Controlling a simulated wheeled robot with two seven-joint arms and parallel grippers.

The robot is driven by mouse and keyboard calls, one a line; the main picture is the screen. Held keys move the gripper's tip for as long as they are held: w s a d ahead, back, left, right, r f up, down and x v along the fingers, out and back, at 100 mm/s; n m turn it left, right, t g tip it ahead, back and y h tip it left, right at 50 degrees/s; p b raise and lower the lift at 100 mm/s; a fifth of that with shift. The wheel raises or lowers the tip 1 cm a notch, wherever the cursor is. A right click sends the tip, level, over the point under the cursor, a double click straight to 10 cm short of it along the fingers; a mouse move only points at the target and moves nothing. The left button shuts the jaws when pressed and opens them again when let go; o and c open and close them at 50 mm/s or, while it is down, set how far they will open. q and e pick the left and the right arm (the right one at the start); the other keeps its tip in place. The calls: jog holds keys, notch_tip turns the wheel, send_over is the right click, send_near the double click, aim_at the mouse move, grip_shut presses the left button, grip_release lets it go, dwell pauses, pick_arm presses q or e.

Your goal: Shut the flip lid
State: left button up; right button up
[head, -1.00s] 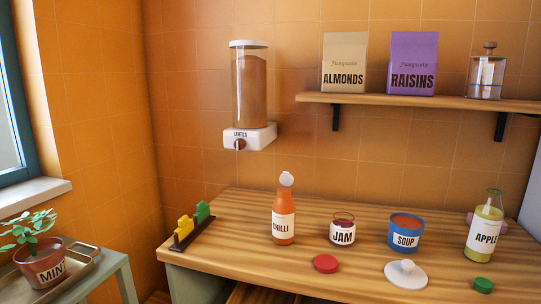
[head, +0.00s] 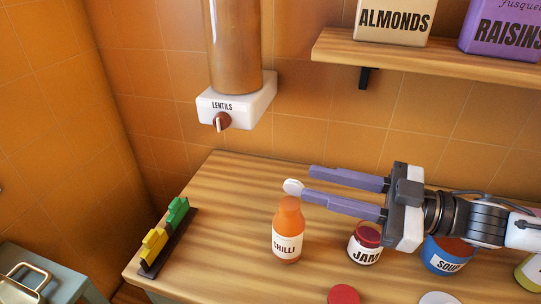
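The chilli bottle (head: 287,228) stands upright on the wooden counter, orange with a white label. Its pale flip lid (head: 292,187) stands raised above the bottle's neck, so it is open. My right gripper (head: 307,183) comes in from the right at about lid height, with two purple fingers apart and nothing between them. The tip of its nearer finger appears right beside the lid; I cannot tell whether they touch. My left gripper is out of view.
The jam jar (head: 365,245) and soup tin (head: 447,255) stand under my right arm. A red lid (head: 343,295) lies at the front. A rack with yellow and green pieces (head: 168,240) sits at the left edge. The lentils dispenser (head: 236,98) hangs on the wall above.

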jog(key=x, duration=0.9)
jog(key=shift+a, duration=0.1)
jog(key=shift+c, duration=0.3)
grip_shut()
